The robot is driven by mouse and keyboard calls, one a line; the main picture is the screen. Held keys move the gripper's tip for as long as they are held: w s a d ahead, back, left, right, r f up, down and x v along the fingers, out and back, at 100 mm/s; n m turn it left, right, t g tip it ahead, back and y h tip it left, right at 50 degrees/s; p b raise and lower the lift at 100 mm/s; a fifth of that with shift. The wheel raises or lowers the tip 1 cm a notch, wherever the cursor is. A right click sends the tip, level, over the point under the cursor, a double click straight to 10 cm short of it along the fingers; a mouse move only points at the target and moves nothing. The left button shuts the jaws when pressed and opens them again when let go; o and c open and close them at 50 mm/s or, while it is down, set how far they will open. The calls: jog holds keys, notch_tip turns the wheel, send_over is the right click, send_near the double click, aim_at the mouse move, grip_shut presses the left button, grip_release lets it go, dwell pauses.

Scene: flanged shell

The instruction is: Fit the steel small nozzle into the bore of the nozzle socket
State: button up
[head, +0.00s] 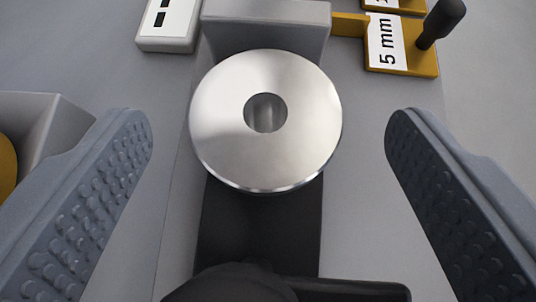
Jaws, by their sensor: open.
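A round steel flanged piece (225,145), which looks like the steel small nozzle, shows its flat shiny face with a round hole in the middle. It sits in front of a grey block and above a dark strip. My gripper (268,130) is open, with one ridged grey finger at the left and one at the right. The steel piece is in view between the fingers, with clear gaps on both sides, and nothing is held. I cannot make out the nozzle socket as a separate thing.
A grey block (265,27) stands behind the steel piece. A yellow plate marked 5 mm (388,45) with a black peg is at the upper right. A white label block (168,22) is at the upper left. A grey bin (45,125) stands at the left. A black knob with a handle (235,284) is at the bottom.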

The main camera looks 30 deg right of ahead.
jog(key=p+v, duration=0.1)
jog(key=v, duration=0.4)
jog(key=shift+r, duration=0.3)
jog(key=shift+p+v, duration=0.4)
jog(key=shift+v, duration=0.45)
jog(key=shift+s+f, duration=0.1)
jog(key=shift+f, duration=0.05)
jog(key=s+d+r+n+t+y+p, duration=0.1)
jog(key=s+r, duration=0.4)
jog(key=r, duration=0.9)
jog(key=s+d+r+n+t+y+p, duration=0.2)
jog(key=s+r+p, duration=0.4)
jog(key=r, duration=0.9)
jog(key=s+d+r+n+t+y+p, duration=0.1)
jog(key=s+r, duration=0.5)
jog(key=r, duration=0.8)
jog(key=shift+d+r+n+t+y+p, duration=0.2)
jog(key=shift+r+n+t+y+p, duration=0.15)
jog(key=shift+n+t+y+p, duration=0.65)
jog(key=shift+s, duration=0.1)
jog(key=shift+c, duration=0.3)
